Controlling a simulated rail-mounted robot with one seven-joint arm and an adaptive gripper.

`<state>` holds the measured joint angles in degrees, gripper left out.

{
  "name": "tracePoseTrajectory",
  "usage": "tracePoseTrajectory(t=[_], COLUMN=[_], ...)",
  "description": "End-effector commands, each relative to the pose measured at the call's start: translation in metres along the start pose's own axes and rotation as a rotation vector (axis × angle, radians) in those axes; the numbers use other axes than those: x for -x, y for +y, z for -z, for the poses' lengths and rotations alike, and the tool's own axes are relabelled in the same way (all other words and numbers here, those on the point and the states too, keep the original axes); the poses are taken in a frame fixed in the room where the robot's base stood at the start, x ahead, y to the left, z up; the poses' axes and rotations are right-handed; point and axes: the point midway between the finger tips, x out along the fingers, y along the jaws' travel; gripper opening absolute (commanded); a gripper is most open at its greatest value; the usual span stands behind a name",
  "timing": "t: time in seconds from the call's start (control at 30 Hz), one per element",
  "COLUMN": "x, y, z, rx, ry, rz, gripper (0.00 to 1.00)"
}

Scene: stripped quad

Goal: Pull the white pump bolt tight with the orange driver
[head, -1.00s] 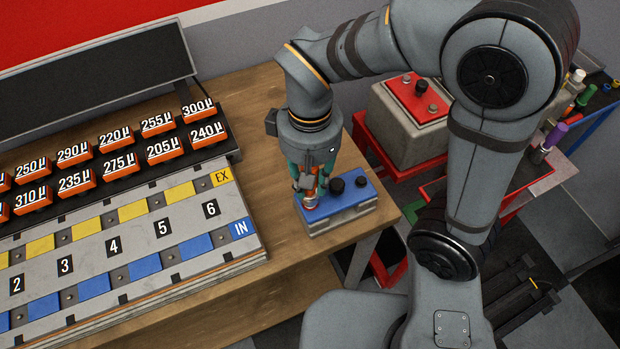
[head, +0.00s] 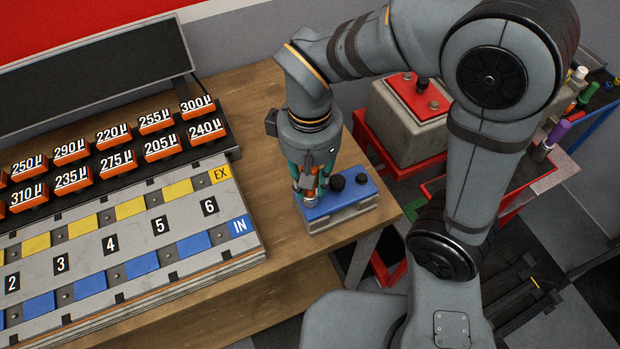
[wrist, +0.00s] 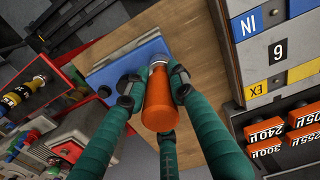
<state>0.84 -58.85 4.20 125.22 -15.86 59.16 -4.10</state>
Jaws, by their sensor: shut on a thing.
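The orange driver (wrist: 161,100) stands between the teal fingers of my gripper (wrist: 153,82), which is shut on it. In the head view my gripper (head: 311,188) points down over the left end of a blue-topped block (head: 350,201), and only a little of the driver's orange shows between the fingers. In the wrist view a pale metallic end (wrist: 156,61) shows at the driver's far tip, against the blue top (wrist: 128,58). I cannot tell the white pump bolt from this end; the fingers and driver cover that spot.
A numbered plate (head: 135,221) and a rack of orange labelled pieces (head: 165,147) lie to the left. A grey box with red top (head: 408,112) is at right. The wooden table (head: 265,115) is clear behind.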

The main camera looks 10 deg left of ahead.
Motion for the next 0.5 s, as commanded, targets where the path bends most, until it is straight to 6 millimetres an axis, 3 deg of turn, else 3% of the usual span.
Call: tracePoseTrajectory(t=[0.5], x=[-0.0017], y=[-0.0001], z=[0.0002], rx=[-0.204], ry=[0.001], rz=[0.001], gripper=[0.0])
